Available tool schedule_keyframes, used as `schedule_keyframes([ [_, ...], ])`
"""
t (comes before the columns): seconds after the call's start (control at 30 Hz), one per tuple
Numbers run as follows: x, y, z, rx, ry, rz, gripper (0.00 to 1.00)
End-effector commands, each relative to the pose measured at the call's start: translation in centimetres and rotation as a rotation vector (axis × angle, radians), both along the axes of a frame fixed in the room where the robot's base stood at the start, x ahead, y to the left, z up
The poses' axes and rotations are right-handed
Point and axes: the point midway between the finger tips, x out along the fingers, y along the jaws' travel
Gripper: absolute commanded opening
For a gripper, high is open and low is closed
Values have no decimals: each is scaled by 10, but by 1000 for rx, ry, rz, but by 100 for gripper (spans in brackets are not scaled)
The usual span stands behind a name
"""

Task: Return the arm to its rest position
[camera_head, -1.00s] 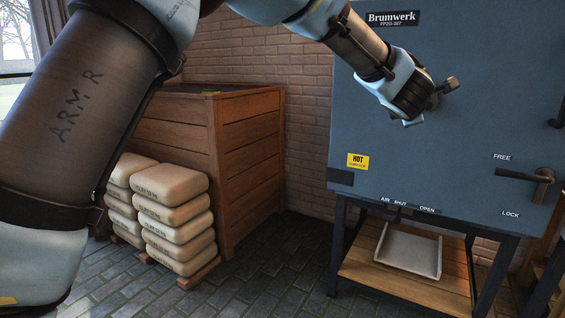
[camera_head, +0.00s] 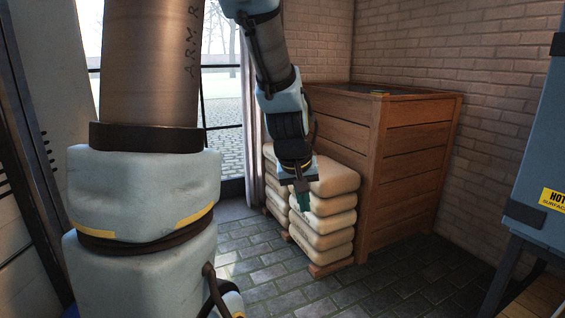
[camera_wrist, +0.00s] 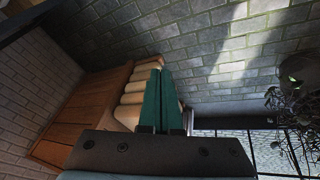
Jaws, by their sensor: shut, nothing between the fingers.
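My gripper (camera_head: 302,197) hangs from my arm in the middle of the head view, pointing down in front of the stacked sacks. In the wrist view its two green fingers (camera_wrist: 162,72) lie together, with nothing between them. The fingers look small and dark in the head view. My arm links fill the left and upper middle of the head view.
Pale sacks (camera_head: 325,222) are stacked beside a wooden crate (camera_head: 408,165); they also show in the wrist view (camera_wrist: 133,98). A blue kiln (camera_head: 538,150) with a hot-surface label stands at the right. A window (camera_head: 222,60) is behind. Paved floor (camera_head: 400,290) in front is clear.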

Motion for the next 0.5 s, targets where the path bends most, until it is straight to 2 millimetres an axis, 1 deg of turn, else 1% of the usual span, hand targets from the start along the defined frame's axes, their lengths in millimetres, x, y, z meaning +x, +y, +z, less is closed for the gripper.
schedule_keyframes([
  [0.03,-11,26,-5,37,28,-2,0],
  [0.1,-28,54,-12,83,68,-16,0],
  [0.2,-52,89,-19,135,126,-34,0],
  [0.33,-86,127,-27,188,201,-56,0],
  [0.37,-84,124,-13,187,196,-62,0],
  [0.4,-83,122,-3,187,194,-62,0],
  [0.5,-82,122,16,185,193,-62,0],
])
